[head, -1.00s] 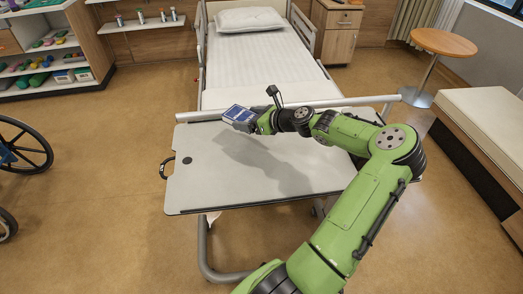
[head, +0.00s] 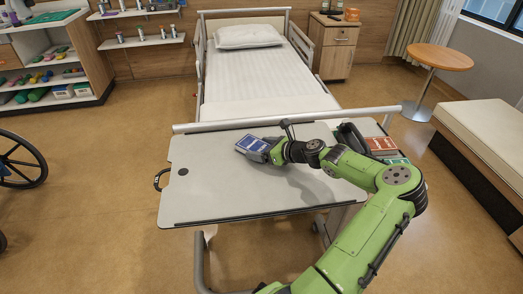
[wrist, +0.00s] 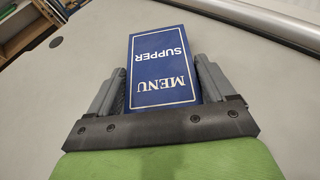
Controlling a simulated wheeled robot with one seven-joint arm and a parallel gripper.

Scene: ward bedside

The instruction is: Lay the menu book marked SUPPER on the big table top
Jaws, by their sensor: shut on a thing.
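The blue menu book marked SUPPER (wrist: 160,65) is between the two fingers of my gripper (wrist: 162,88) in the wrist view, its printed cover up and its lettering upside down. In the head view the book (head: 249,143) is at the far middle part of the big pale table top (head: 205,190), held by my gripper (head: 268,151) at its right end. The book is low over the table top; I cannot tell whether it touches. My gripper is shut on it.
A red book (head: 381,144) and a green one (head: 398,160) lie at the table's right end, partly behind my arm. A bed (head: 265,80) stands behind, its footboard rail (head: 230,126) along the far edge. The table top's left and front are bare.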

